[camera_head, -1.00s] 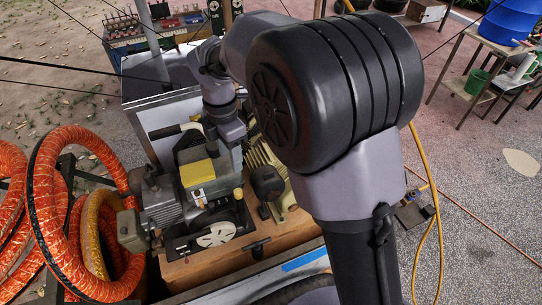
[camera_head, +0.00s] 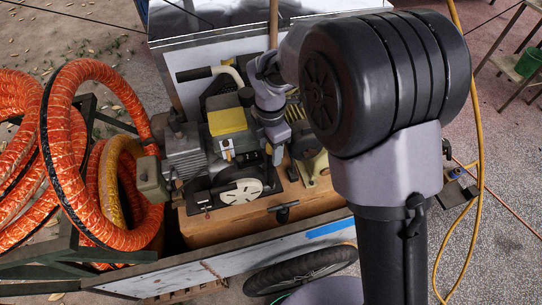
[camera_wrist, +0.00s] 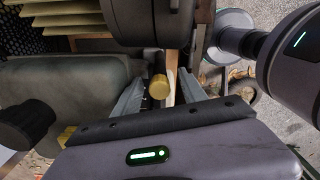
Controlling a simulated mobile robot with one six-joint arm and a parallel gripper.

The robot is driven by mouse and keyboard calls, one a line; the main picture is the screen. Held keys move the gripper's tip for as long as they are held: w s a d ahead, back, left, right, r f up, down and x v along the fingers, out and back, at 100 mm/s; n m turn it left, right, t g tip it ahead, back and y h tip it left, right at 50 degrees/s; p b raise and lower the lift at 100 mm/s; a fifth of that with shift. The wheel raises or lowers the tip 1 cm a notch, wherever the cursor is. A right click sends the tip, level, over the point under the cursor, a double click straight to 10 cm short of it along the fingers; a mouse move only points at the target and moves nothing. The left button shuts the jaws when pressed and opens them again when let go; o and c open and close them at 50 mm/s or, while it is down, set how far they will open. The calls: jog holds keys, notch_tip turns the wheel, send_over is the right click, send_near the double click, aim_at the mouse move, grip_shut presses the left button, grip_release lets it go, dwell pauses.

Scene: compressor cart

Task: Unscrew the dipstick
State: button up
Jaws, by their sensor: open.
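The dipstick appears as a small round yellow cap (camera_wrist: 158,87) in the wrist view, close to the machine's dark body. My gripper (camera_wrist: 160,80) is open, with one finger on each side of the cap. I see gaps beside the cap, and no clear contact. In the head view my gripper (camera_head: 275,150) points down at the right side of the engine (camera_head: 228,150), beside its yellow cover (camera_head: 227,121). The dipstick's stem is hidden, and the fingertips are hard to make out there.
The engine sits on a wooden base (camera_head: 230,222) on the cart, with a black T-handle (camera_head: 284,208) in front. Orange hose coils (camera_head: 70,150) stand at the left. A wheel (camera_head: 300,270) is at the front. A grey panel (camera_head: 185,75) rises behind.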

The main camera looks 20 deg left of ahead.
notch_tip(320, 180, down, 2)
jog(key=shift+f, duration=0.15)
grip_shut()
jog(key=shift+r+n+p, duration=0.25)
jog(key=shift+n+p, duration=0.35)
jog(key=shift+f+n+p, duration=0.2)
jog(key=shift+n+p, duration=0.25)
jog(key=shift+n, duration=0.35)
